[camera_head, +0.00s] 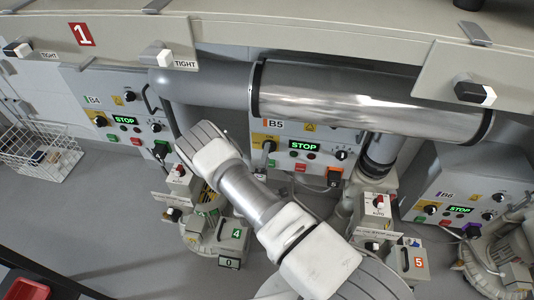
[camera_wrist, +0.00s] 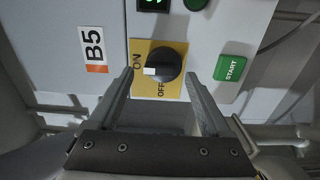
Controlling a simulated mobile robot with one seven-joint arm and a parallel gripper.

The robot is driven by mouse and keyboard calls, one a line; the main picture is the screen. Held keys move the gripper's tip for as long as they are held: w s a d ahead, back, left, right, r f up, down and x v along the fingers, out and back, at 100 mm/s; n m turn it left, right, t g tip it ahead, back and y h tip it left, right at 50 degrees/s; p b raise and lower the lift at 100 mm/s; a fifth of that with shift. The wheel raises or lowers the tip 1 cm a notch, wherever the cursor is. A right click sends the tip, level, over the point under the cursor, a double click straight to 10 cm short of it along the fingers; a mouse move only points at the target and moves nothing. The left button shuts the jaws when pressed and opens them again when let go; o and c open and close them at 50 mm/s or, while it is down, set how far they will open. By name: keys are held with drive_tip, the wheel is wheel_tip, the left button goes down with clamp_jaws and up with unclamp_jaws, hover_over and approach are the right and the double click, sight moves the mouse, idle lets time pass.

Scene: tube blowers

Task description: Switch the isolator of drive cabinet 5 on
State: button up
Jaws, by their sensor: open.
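Cabinet B5 (camera_head: 325,130) stands at the centre of the head view, behind a large duct, with a lit STOP display. Its isolator is a black rotary knob (camera_wrist: 171,61) on a yellow plate (camera_wrist: 140,48) lettered ON and OFF, sideways in the wrist view. The knob's white mark lies towards the picture's left, on the ON lettering's side. It also shows small in the head view (camera_head: 268,146). My gripper (camera_wrist: 160,76) is open, its fingertips on either side of the knob, with nothing held. Whether they touch it I cannot tell. The fingers are not distinguishable in the head view.
A green START button (camera_wrist: 230,68) is close to the right finger. A metal duct (camera_head: 350,98) runs in front of cabinet B5's top. Blower 4 and 5 boxes stand below.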

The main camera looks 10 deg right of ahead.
drive_tip(key=p+v, duration=0.1)
drive_tip(key=v, duration=1.4)
drive_tip(key=shift+s+p, duration=0.35)
drive_tip(key=shift+s, duration=0.05)
drive_tip(key=shift+a, duration=0.1)
